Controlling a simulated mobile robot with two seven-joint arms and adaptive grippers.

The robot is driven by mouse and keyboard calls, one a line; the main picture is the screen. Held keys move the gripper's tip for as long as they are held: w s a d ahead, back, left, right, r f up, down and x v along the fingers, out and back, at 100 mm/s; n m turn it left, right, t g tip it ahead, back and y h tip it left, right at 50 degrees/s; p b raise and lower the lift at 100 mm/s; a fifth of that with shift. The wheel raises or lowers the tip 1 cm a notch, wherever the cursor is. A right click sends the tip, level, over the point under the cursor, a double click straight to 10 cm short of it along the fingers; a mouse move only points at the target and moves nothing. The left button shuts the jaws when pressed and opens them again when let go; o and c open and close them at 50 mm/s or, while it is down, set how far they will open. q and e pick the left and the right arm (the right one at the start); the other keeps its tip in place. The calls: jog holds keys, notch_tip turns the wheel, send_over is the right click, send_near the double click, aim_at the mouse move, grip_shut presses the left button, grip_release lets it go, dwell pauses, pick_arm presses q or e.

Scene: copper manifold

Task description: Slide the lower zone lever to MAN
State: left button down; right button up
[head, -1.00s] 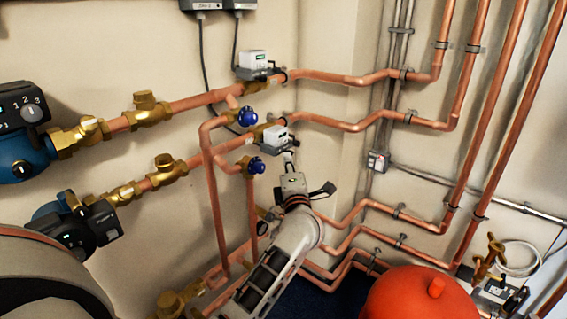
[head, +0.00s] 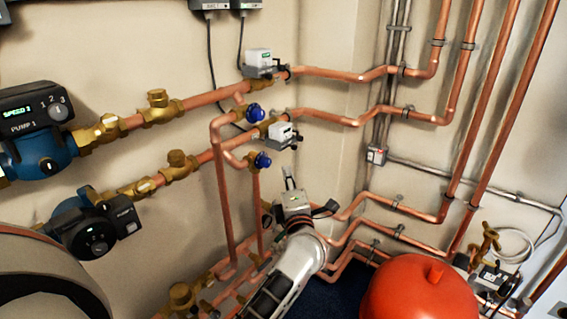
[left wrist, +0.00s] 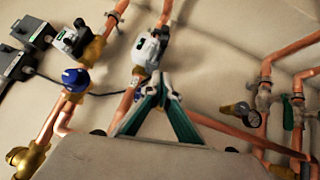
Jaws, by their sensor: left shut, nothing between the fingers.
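The lower zone valve has a white actuator box (head: 281,132) on the lower copper pipe, with a small dark lever (head: 294,146) at its lower right side. The lever's exact setting is too small to read. The same white box shows in the left wrist view (left wrist: 148,46), just beyond the fingertips. My left gripper (head: 288,177) is shut and empty, below the lower valve and apart from it in the head view. Its green-edged fingers (left wrist: 160,92) meet in the left wrist view, overlapping the pipe behind. My right gripper is not in view.
The upper zone valve (head: 259,58) sits above and left. Blue-handled valves (head: 254,112) stand close left of the lower valve. Copper pipes run behind my gripper and along the right wall. A red vessel (head: 420,296) stands at lower right. Pumps (head: 38,130) are at left.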

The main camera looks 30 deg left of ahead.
pick_arm(q)
jog(key=v, duration=0.5)
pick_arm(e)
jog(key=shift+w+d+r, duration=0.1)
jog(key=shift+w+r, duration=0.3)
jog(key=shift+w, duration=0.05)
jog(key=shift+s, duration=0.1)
pick_arm(q)
jog(key=shift+s, duration=0.1)
